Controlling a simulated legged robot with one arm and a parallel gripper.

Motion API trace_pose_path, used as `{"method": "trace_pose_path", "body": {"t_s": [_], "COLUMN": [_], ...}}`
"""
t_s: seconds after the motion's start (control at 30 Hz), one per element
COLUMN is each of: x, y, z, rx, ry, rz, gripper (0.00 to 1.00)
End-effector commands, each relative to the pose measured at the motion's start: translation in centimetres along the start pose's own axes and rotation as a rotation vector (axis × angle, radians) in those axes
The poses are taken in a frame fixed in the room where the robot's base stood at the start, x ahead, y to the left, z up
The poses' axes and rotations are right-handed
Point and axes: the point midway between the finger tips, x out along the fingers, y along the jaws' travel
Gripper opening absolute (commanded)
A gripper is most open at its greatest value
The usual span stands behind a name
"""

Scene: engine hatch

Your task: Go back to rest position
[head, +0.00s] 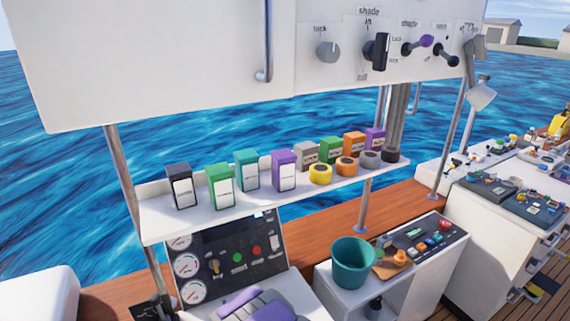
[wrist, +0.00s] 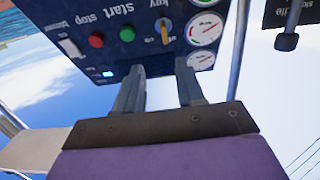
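My gripper (wrist: 161,80) shows in the wrist view, with its two grey fingers apart and nothing between them. It is open, in front of the dark engine panel (wrist: 125,35), which appears upside down there. No contact with the panel can be made out. In the head view the same panel (head: 232,243) stands below the white shelf, with gauges, a key switch, a green start button and a red stop button. Purple and grey parts of my arm show at the bottom of that view; the fingertips cannot be made out there.
A white shelf (head: 155,219) holds several coloured boxes and tape rolls. A white cabinet (head: 170,60) with knobs hangs above. A teal bucket (head: 352,266) stands on a white console (head: 397,289) at right. Metal posts (head: 125,175) rise beside the shelf.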

Motion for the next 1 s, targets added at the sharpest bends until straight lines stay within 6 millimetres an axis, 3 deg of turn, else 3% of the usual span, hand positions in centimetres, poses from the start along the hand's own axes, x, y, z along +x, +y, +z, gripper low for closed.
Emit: {"method": "trace_pose_path", "body": {"t_s": [0.23,0.47,0.77,1.0], "x": [-0.2,-3.4,-11.3,-20.1], "y": [5.6,10.9,15.3,16.7], "z": [-2.9,-5.4,-8.7,-11.2], "rx": [0.024,0.069,0.152,0.231], "ry": [-0.179,-0.403,-0.691,-0.917], "rz": [0.108,0.207,0.299,0.344], "gripper": [0.38,0.38,0.38,0.38]}}
